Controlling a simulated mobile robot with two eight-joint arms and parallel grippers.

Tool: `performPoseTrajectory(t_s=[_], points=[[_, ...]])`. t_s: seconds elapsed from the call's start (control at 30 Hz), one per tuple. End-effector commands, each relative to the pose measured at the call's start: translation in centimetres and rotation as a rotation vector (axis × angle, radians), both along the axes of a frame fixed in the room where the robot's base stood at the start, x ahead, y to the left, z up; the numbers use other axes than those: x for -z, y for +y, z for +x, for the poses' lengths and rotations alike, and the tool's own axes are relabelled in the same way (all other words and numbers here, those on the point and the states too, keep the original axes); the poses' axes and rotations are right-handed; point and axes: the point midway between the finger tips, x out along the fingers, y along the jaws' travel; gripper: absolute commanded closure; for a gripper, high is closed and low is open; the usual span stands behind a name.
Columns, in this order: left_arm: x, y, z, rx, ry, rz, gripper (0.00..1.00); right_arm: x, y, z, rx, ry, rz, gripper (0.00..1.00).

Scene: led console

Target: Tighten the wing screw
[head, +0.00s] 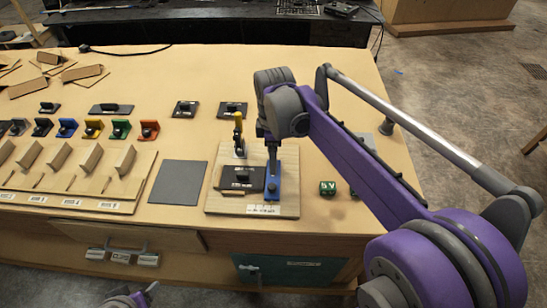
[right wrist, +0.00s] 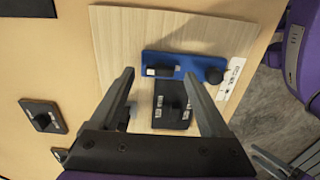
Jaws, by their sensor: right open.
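A pale wooden board (head: 226,206) on the table carries a blue plate (head: 277,207), a black plate (head: 229,184) and a yellow-topped upright part (head: 238,122). In the right wrist view the blue plate (right wrist: 188,64) has a round black knob (right wrist: 213,76) at its right end and a small block. I cannot tell for sure which part is the wing screw. My right gripper (head: 272,170) points down over the board; in its wrist view (right wrist: 160,76) the fingers are apart and empty, over the blue and black plates. My left gripper (head: 132,298) shows only partly at the bottom edge.
A dark grey mat (head: 178,182) lies left of the board. Several coloured clips and a rack of wooden pieces (head: 125,160) fill the left side.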

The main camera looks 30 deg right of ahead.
Motion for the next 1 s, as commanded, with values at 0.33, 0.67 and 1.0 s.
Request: performPoseTrajectory(t_s=[0.33,0.67,1.0], points=[[0.09,0.0,-0.03,0.0,0.001,0.0,0.22,1.27,0.02,0.01,0.0,0.0,0.0,0.2],[0.09,0.0,-0.04,0.0,0.001,0.0,0.22,1.24,0.01,0.0,0.0,0.0,0.0,0.61],[0.09,0.0,-0.04,0.0,0.001,0.0,0.22,1.24,0.01,-0.01,0.002,0.0,0.0,1.0]])
